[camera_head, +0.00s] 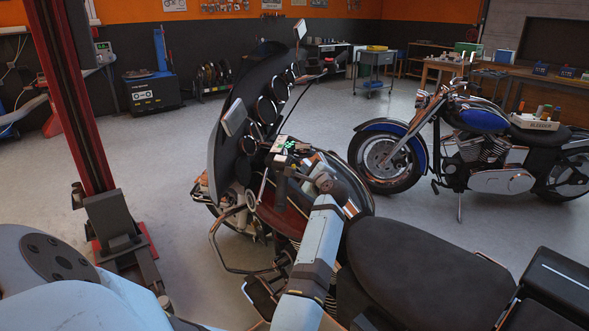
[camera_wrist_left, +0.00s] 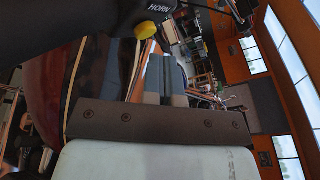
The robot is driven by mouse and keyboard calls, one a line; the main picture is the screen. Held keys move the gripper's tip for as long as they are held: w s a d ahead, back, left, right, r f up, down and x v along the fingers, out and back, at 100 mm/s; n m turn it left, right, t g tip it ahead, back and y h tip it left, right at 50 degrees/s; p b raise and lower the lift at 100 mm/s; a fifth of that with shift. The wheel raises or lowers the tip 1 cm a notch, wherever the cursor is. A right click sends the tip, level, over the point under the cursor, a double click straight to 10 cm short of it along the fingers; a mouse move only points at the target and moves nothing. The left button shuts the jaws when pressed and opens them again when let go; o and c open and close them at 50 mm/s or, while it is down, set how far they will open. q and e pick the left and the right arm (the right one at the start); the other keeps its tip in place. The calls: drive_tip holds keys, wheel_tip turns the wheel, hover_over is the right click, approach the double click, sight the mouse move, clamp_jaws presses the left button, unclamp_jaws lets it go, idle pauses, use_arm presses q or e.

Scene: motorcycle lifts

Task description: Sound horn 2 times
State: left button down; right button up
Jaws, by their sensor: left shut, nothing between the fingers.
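The yellow horn button (camera_wrist_left: 145,30) sits on a dark housing on the handlebar, beside a white HORN label (camera_wrist_left: 160,8), in the left wrist view. My left gripper (camera_wrist_left: 166,58) is shut and empty, with its fingertips just below and right of the button in that picture. A gap seems to show between them, but contact is hard to judge. In the head view my left gripper (camera_head: 324,183) is beside the handlebar of the near motorcycle (camera_head: 420,262). I cannot make out the button there. My right gripper is not in view.
The near motorcycle's windshield (camera_head: 238,110) and round gauges stand past the handlebar. A red lift post (camera_head: 75,100) is at left. A blue motorcycle (camera_head: 480,120) stands at right, with workbenches behind it. Grey floor lies open between them.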

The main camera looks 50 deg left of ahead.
use_arm(q)
drive_tip(key=shift+d, duration=0.1)
use_arm(e)
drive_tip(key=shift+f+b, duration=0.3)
drive_tip(key=shift+b, duration=0.2)
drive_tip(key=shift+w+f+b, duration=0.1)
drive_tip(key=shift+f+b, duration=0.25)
drive_tip(key=shift+b, duration=0.35)
use_arm(q)
drive_tip(key=d, duration=0.1)
drive_tip(key=w+d, duration=0.1)
drive_tip(key=d, duration=0.1)
drive_tip(key=w+d, duration=0.1)
drive_tip(key=shift+w+d+r, duration=0.1)
drive_tip(key=shift+d+r, duration=0.05)
drive_tip(key=shift+r, duration=0.15)
